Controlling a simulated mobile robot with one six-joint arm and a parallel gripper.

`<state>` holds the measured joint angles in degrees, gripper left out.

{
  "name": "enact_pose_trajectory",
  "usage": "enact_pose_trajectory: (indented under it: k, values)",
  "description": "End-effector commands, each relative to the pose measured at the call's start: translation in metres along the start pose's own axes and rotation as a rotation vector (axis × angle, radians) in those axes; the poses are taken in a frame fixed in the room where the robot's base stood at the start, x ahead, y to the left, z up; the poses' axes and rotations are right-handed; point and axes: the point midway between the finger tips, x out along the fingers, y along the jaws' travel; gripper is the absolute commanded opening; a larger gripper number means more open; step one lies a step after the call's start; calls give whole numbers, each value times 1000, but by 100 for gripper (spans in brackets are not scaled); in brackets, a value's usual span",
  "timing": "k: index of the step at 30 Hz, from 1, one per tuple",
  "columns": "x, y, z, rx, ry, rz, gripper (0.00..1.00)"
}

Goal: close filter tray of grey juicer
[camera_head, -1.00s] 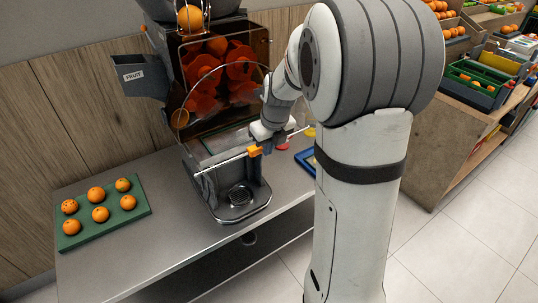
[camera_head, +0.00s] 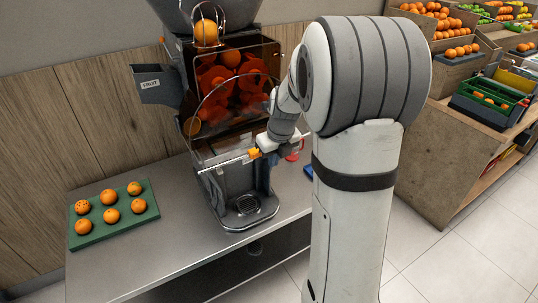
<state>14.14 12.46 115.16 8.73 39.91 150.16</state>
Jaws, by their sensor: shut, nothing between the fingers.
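The grey juicer (camera_head: 240,185) stands on the steel counter, with oranges at its top and orange-red parts behind its clear front cover. Its filter tray (camera_head: 222,157) shows as a light rim across the middle of the front, above the spout base. How far the tray stands out is hard to tell.
A green tray (camera_head: 150,213) with several oranges lies on the counter (camera_head: 175,250) to the left. A blue item (camera_head: 308,172) shows beside my arm. Fruit shelves (camera_head: 462,150) stand at the right. The counter between green tray and juicer is clear.

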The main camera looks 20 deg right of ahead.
Motion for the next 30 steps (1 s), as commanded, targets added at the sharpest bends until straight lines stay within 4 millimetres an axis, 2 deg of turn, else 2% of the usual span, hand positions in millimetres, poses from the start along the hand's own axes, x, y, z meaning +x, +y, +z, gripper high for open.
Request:
enact_pose_trajectory:
  k: [1, 6, 12, 16, 20, 30]
  values:
    - [-14, -1, 2, 1, -9, -4, 0]
    - [-53, -1, 1, 1, -7, -3, 0]
    - [-86, 0, 2, 0, -4, -2, 0]
    - [-96, 0, 1, -3, -4, 0, 0]
    - [-98, 5, -2, -68, -26, 16, 0]
    - [-91, 31, -18, -586, -251, 36, 0]
